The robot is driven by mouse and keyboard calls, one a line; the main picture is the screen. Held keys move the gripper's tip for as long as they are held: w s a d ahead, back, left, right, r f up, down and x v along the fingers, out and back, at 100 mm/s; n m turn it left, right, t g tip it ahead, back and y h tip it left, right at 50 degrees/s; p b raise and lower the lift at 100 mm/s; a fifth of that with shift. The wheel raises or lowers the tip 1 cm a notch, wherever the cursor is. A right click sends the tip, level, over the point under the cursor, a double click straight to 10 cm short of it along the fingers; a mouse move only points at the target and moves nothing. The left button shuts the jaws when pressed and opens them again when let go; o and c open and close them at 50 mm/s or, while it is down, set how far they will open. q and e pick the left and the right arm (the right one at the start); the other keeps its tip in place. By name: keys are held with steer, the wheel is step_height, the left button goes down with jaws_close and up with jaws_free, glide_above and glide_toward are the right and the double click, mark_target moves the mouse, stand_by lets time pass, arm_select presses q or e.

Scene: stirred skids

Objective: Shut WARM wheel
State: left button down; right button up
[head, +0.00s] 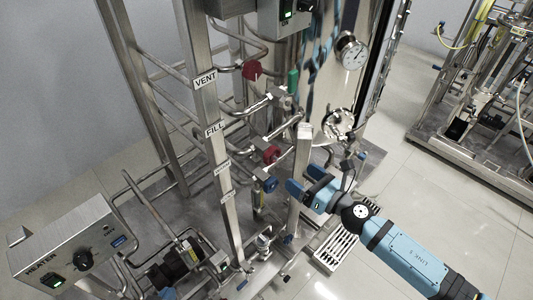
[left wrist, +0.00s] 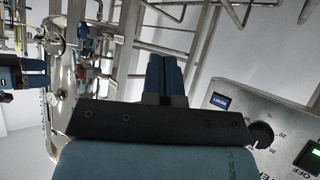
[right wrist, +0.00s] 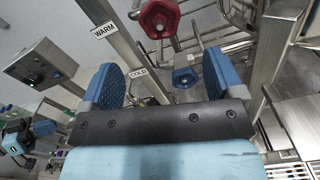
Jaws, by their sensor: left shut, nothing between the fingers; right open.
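The red WARM wheel (head: 270,154) sits on a pipe right of the post, by the small WARM label (head: 222,167). In the right wrist view the red wheel (right wrist: 160,18) is at the top, beside a readable WARM label (right wrist: 103,30). My right gripper (head: 303,182) is open and empty, below and right of the wheel, apart from it. Its two blue pads (right wrist: 164,78) stand wide apart, with the blue COLD wheel (right wrist: 185,77) seen between them. My left gripper (left wrist: 164,75) is shut and empty near the heater box; the head view does not show it.
The blue wheel (head: 270,184) sits just below the red one. A square metal post (head: 301,180) stands close to my right gripper. The VENT wheel (head: 252,69) and a green handle (head: 293,80) are above. The heater box (head: 75,250) is front left. Open floor lies right.

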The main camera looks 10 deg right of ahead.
mark_target(274, 157)
steer(key=p+x, duration=0.1)
steer(key=x, duration=0.9)
steer(key=shift+w, duration=0.1)
arm_select(q)
steer(key=shift+a, duration=0.4)
arm_select(e)
steer(key=shift+w+a, duration=0.45)
steer(key=shift+w, duration=0.15)
arm_select(q)
steer(key=shift+r, duration=0.1)
arm_select(e)
steer(key=shift+c, duration=0.4)
steer(key=c, duration=0.8)
arm_select(q)
steer(key=shift+d+r, duration=0.1)
steer(key=shift+d, duration=0.2)
